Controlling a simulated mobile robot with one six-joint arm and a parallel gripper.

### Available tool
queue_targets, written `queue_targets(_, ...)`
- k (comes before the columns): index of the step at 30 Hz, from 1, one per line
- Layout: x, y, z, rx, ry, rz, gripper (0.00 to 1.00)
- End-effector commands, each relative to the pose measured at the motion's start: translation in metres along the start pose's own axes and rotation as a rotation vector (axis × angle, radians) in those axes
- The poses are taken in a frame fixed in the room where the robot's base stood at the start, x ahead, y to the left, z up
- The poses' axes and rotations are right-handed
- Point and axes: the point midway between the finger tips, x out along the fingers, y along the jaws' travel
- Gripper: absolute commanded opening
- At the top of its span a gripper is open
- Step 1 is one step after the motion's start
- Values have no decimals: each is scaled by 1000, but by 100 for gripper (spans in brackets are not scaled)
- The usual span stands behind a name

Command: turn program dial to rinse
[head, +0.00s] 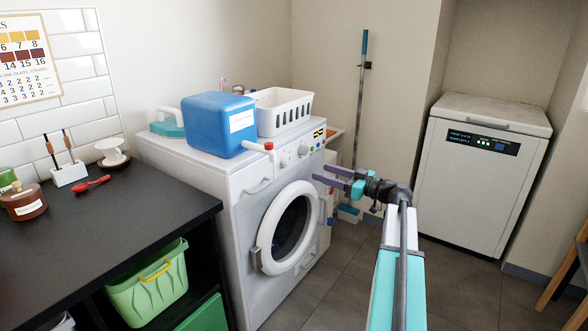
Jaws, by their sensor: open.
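The white washing machine (233,190) stands in the middle, its round door shut. On its upper front panel is a round white program dial (302,151), with a smaller knob or button (285,162) to its left. The dial's markings and pointer are too small to read. My gripper (318,171) reaches in from the right, its two purple fingers apart and pointing left toward the machine's front. It is open and empty, just below and right of the dial in the picture. I see no contact with the dial.
A blue box (220,124) and a white basket (283,111) stand on the machine. A dark counter (110,215) with a green bin (147,283) beneath is at left. A white chest appliance (475,185) is at right. Dark floor lies open in front.

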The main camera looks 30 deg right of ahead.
Motion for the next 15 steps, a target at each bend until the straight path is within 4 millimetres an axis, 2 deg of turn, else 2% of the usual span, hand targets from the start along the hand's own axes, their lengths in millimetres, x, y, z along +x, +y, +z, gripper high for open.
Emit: queue_targets(15, 3, 1, -2, -5, 4, 2, 51)
